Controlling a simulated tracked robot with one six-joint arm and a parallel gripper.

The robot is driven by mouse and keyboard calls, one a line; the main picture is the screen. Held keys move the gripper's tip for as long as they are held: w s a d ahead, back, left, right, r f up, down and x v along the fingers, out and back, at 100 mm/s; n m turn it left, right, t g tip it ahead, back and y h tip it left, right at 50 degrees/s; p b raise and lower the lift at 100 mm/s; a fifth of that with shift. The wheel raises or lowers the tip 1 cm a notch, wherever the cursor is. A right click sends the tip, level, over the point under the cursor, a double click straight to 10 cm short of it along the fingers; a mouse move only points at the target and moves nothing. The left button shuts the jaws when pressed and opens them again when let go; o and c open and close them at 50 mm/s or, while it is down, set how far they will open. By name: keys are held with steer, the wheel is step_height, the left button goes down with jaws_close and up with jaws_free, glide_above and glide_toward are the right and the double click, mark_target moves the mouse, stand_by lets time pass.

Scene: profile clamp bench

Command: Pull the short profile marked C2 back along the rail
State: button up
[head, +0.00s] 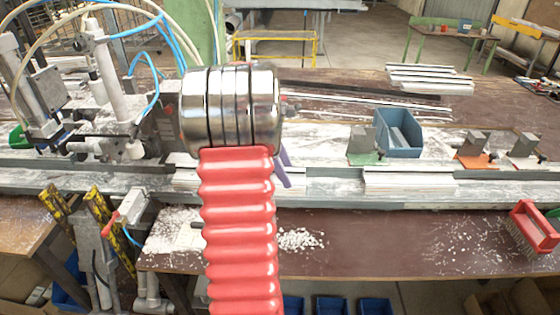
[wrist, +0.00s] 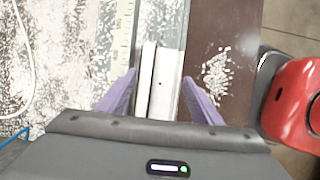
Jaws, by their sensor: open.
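My gripper (wrist: 160,77) is open, its two purple fingers on either side of a white profile (wrist: 166,82) lying in the rail. A gap shows between each finger and the profile. In the head view my arm hides most of the gripper; one purple finger (head: 283,170) shows just above the rail (head: 335,187). One short white profile (head: 412,182) lies on the rail to the right. Another white piece (head: 186,180) shows on the rail left of my arm, partly hidden by it. I cannot read a C2 mark on any of them.
A clamp machine with hoses (head: 120,125) stands at the left. A blue bin (head: 398,133) and several small metal blocks stand behind the rail at the right. A red brush (head: 533,230) is at the front right. White chips (head: 300,239) lie on the bench front.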

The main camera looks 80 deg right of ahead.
steer(key=shift+x, duration=1.5)
steer(key=shift+c, duration=0.6)
steer(key=c, duration=1)
steer(key=shift+a, duration=0.3)
steer(key=o, duration=1.5)
steer(key=shift+o, duration=0.2)
